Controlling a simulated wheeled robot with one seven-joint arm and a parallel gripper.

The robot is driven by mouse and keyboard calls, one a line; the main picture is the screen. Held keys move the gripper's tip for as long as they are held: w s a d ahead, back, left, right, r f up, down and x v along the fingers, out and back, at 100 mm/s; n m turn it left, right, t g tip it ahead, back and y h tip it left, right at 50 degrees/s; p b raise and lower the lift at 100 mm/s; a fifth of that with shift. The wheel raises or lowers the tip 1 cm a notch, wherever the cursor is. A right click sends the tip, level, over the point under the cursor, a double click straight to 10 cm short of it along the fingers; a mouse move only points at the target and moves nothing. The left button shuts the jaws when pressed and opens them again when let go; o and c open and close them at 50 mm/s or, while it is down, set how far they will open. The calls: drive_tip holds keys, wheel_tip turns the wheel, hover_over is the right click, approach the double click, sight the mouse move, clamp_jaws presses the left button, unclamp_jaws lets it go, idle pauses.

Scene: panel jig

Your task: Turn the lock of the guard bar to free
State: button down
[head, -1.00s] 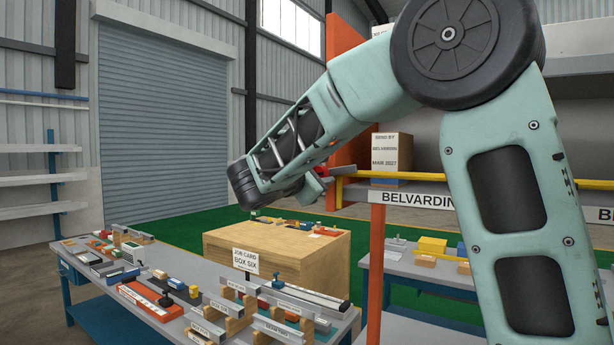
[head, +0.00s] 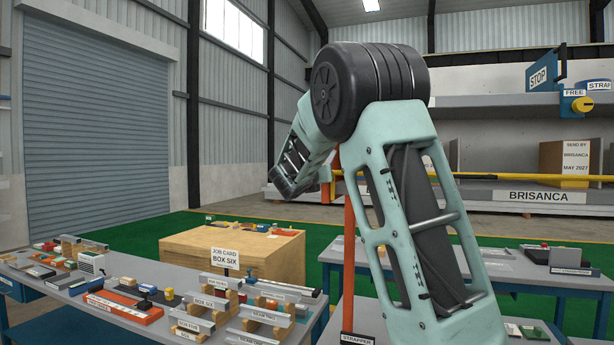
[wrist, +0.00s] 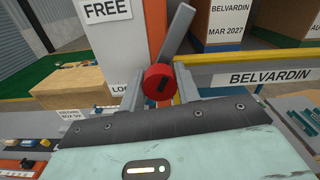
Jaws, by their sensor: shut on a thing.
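The red round knob (wrist: 158,83) of the lock sits between the fingers of my gripper (wrist: 160,90) in the wrist view, and the jaws are shut on it. A grey lever (wrist: 178,30) rises behind the knob, tilted up and to the right. The yellow guard bar (wrist: 250,56) runs off to the right. In the head view, my gripper (head: 325,188) is small beside the post (head: 348,250).
A workbench (head: 60,295) with many small parts stands at the left, by a wooden block (head: 190,245) and a JOB CARD BOX SIX sign (head: 224,257). Another table (head: 500,265) stands right. Cartons (wrist: 205,22) sit behind the guard bar.

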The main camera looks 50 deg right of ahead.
drive_tip(key=n+p, duration=0.2)
drive_tip(key=n, duration=0.3)
drive_tip(key=shift+r+n, duration=0.1)
drive_tip(key=shift+n, duration=0.6)
drive_tip(key=c, duration=1)
unclamp_jaws()
drive_tip(key=shift+w, duration=0.1)
drive_tip(key=shift+a, duration=0.3)
drive_tip(key=b+v, duration=0.5)
drive_tip(key=v, duration=1.2)
drive_tip(key=shift+d+b, duration=0.1)
drive_tip(key=shift+b, duration=0.25)
